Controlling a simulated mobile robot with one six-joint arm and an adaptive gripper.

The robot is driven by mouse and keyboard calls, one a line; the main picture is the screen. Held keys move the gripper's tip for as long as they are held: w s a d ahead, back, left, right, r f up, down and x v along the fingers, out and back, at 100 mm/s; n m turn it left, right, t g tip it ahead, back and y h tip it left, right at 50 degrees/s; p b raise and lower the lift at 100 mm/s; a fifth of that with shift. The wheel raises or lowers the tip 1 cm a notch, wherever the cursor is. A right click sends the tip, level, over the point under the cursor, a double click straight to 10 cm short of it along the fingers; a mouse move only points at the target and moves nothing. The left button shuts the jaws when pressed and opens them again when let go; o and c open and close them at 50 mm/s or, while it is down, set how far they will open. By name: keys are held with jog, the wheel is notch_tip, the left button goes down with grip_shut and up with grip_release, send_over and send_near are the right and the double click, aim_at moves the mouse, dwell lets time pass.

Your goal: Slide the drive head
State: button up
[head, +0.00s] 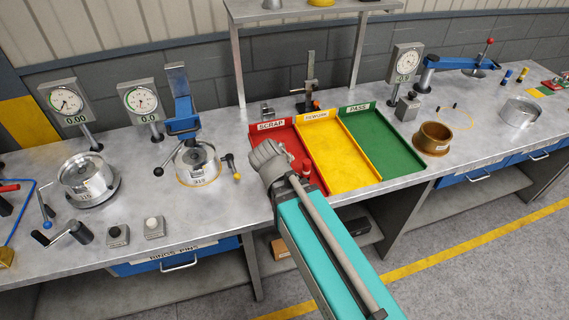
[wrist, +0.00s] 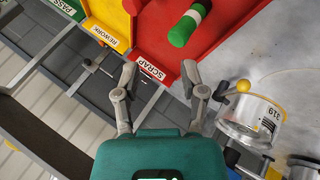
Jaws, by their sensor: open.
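No part in view is labelled as the drive head, so I cannot tell for certain which it is. A blue upright arm with a head (head: 184,116) stands behind a round silver fixture (head: 197,167) left of the middle of the bench. That fixture has a handle with a yellow knob (head: 237,176); it seems to be the silver drum (wrist: 254,118) at the right in the wrist view. My gripper (head: 265,160) is above the bench by the red scrap tray, right of this fixture. In the wrist view its two fingers (wrist: 160,84) are apart with nothing between them.
The red scrap tray (head: 263,132), yellow rework tray (head: 318,118) and green pass tray (head: 358,109) stand side by side. Dial gauges (head: 65,103) stand at the left. A brown ring (head: 433,139) is at the right.

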jog(key=n+t+y, duration=0.7)
jog(key=n+t, duration=0.1)
jog(key=n, duration=0.5)
send_near(184, 132)
jog(key=s, duration=0.3)
jog(key=shift+s+d+r, duration=0.1)
jog(key=shift+d+r, duration=0.2)
jog(key=shift+d, duration=0.15)
jog(key=shift+w, duration=0.2)
jog(key=shift+b+x, duration=1.65)
jog(key=shift+x, duration=5.15)
jog(key=shift+a, duration=0.1)
jog(key=shift+s, duration=0.1)
grip_shut()
